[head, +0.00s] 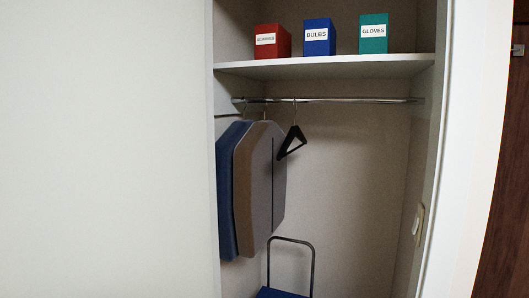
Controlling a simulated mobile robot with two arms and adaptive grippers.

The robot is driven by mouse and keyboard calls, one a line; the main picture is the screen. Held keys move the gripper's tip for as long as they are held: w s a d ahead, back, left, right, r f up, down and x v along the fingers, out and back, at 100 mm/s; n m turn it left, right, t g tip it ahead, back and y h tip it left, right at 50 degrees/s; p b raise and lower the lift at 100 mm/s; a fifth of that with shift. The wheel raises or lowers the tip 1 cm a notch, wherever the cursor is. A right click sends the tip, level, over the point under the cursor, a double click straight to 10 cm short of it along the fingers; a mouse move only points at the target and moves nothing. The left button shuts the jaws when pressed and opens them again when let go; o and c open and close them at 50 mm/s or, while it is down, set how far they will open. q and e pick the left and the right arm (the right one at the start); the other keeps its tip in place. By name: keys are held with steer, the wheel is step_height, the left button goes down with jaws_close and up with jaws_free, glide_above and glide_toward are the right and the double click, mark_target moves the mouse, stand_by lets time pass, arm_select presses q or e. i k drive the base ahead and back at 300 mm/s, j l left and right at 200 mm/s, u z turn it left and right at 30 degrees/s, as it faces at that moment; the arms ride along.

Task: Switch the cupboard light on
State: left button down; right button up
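The cupboard (350,190) stands open in the head view, with a pale back wall in shade. A light-coloured switch plate (417,225) is on its right inner side wall, low at the right. Which way its rocker is set is too small to tell. No lamp is visible in the cupboard. Neither of my grippers shows in this view.
A shelf (330,66) bears a red box (272,42), a blue box (319,38) and a green box (373,34). Garments (262,185) and a black hanger (292,143) hang from a rail (350,100). A trolley handle (313,262) stands below. A pale panel (105,150) fills the left.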

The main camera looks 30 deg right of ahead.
mark_target(414, 229)
steer(key=z, duration=1.3)
